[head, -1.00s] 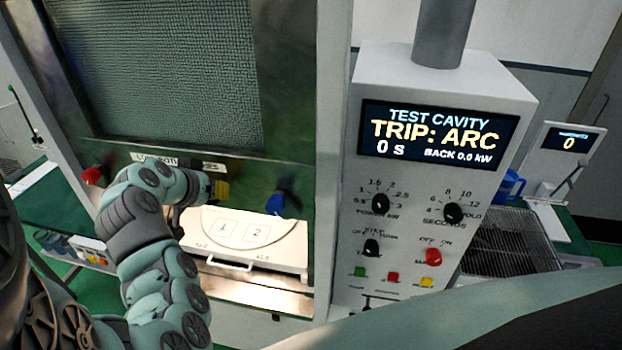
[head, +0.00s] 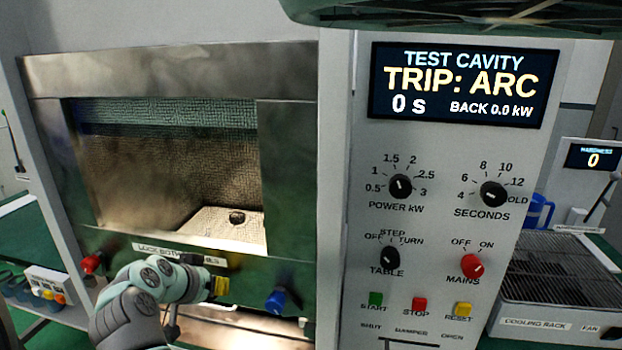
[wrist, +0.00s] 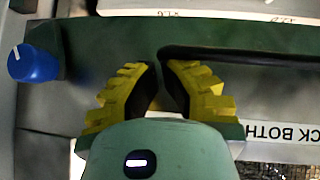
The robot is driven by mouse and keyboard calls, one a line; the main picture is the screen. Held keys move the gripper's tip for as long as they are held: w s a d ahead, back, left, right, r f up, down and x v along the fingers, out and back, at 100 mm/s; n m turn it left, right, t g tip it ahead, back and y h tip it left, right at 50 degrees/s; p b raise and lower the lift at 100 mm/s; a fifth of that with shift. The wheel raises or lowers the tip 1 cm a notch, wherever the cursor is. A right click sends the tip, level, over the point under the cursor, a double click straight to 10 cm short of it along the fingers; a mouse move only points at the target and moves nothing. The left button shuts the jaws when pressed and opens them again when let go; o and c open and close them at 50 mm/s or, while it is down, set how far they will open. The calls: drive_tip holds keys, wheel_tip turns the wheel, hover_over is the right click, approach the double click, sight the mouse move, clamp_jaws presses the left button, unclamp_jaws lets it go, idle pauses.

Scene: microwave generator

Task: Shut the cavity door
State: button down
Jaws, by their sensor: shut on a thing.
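The cavity door is a green frame (head: 235,265) with a mesh window (head: 165,140). Its lower rail carries a red knob (head: 91,263), a blue knob (head: 277,300) and a label beginning "LOCK BOTH". The blue knob also shows in the wrist view (wrist: 34,62). Below the rail, a bright strip (head: 240,328) shows, partly behind my arm. My gripper (head: 214,283) is at the rail. In the wrist view, its yellow-backed fingers (wrist: 160,75) are closed at the end of a dark bar handle (wrist: 245,57). The exact contact is partly hidden by the fingers.
The control panel (head: 436,235) stands right of the door; its display (head: 458,85) reads "TRIP: ARC". A cooling rack (head: 560,270) is further right. A small box with buttons (head: 48,284) is at the left. A green, dark-bottomed shape (head: 450,15) crosses the top of the head view.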

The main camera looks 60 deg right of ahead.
wheel_tip(320, 180, down, 14)
drive_tip(key=b, duration=0.9)
drive_tip(key=shift+r, duration=0.15)
drive_tip(key=w+d+r+v, duration=0.1)
drive_tip(key=r+v, duration=0.1)
drive_tip(key=v, duration=1)
drive_tip(key=shift+r, duration=0.2)
